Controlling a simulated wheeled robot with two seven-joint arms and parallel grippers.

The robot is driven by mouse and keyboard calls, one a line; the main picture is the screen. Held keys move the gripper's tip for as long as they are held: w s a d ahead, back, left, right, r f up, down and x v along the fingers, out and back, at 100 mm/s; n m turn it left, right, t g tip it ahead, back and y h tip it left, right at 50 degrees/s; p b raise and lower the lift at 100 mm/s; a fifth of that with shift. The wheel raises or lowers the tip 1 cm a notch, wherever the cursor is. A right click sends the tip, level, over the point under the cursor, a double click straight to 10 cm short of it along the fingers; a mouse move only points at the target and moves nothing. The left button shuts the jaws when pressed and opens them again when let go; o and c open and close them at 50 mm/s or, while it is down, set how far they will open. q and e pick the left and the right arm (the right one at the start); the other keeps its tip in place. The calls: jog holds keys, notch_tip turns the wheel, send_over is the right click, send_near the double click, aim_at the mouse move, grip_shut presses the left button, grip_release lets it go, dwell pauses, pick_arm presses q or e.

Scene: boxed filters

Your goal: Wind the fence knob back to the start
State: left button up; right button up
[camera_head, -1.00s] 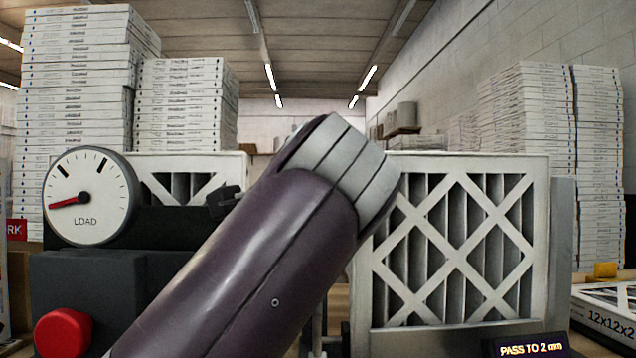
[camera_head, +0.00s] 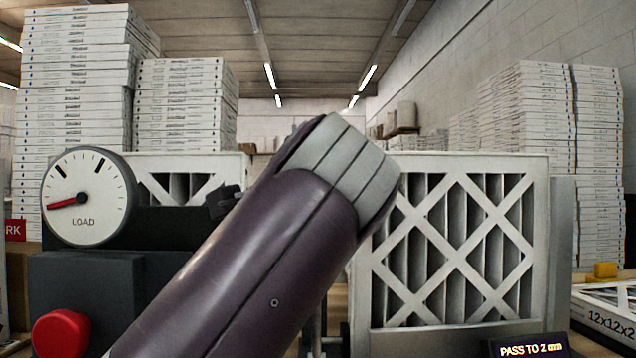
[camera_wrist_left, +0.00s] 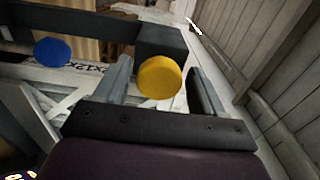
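In the left wrist view a round yellow knob (camera_wrist_left: 160,77) sits at the end of a dark block, between the two fingers of my left gripper (camera_wrist_left: 162,85). The fingers are spread, with narrow gaps beside the knob; contact cannot be made out. A blue round knob (camera_wrist_left: 52,52) is at the left. Which one is the fence knob is not marked. In the head view my left arm crosses the middle and its gripper is hidden. A framed white filter (camera_head: 455,245) stands upright right of the arm. My right gripper is not in view.
A LOAD gauge (camera_head: 88,198) with a red needle pointing left stands at the left, above a red button (camera_head: 62,333). A sign (camera_head: 530,346) reads "PASS TO 2 mm". A boxed filter (camera_head: 605,315) lies at the right. Tall stacks of boxes (camera_head: 75,100) stand behind.

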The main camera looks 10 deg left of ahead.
pick_arm(q)
jog(key=v, duration=1.2)
jog(key=shift+s+b, duration=0.35)
jog(key=shift+d, duration=0.1)
